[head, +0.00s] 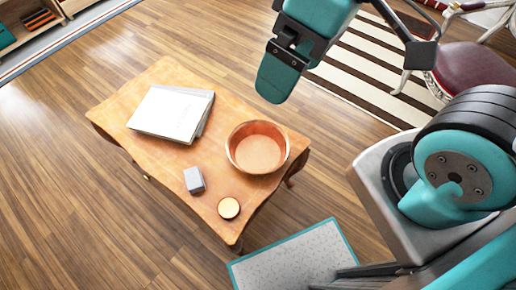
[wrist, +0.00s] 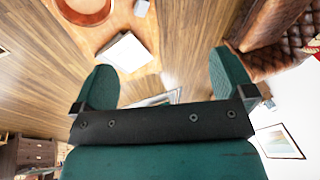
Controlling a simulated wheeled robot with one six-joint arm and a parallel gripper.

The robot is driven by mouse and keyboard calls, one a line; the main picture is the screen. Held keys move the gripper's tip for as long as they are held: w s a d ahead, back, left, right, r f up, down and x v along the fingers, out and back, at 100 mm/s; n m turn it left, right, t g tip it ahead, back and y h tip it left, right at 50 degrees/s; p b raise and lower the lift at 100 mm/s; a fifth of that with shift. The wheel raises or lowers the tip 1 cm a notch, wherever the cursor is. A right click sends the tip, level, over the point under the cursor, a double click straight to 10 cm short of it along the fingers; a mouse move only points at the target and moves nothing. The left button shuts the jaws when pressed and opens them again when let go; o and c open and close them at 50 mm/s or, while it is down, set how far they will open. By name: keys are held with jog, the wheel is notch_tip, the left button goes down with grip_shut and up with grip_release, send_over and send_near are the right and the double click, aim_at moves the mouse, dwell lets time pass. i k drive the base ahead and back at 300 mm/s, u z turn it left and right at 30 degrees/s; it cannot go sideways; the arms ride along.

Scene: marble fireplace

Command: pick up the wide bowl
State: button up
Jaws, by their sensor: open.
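The wide bowl (head: 258,148) is copper-orange and round. It sits upright on the right part of a small wooden table (head: 110,113) in the head view. In the wrist view the bowl (wrist: 84,10) is cut off by the top edge. My gripper (head: 275,78) is above and to the right of the bowl in the head view, apart from it. In the wrist view my gripper (wrist: 160,78) has its two teal fingers spread wide with nothing between them.
On the table are a stack of white papers or books (head: 172,113), a small grey box (head: 194,180) and a small round lidded item (head: 229,208). A red-seated chair (head: 470,72) stands on the right near a striped rug (head: 365,70). Open wooden floor lies left of the table.

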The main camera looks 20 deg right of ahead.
aim_at(257, 147)
jog(key=u, duration=0.05)
jog(key=k, duration=0.85)
jog(key=u, duration=0.75)
jog(key=i, duration=0.5)
jog(key=u, duration=0.05)
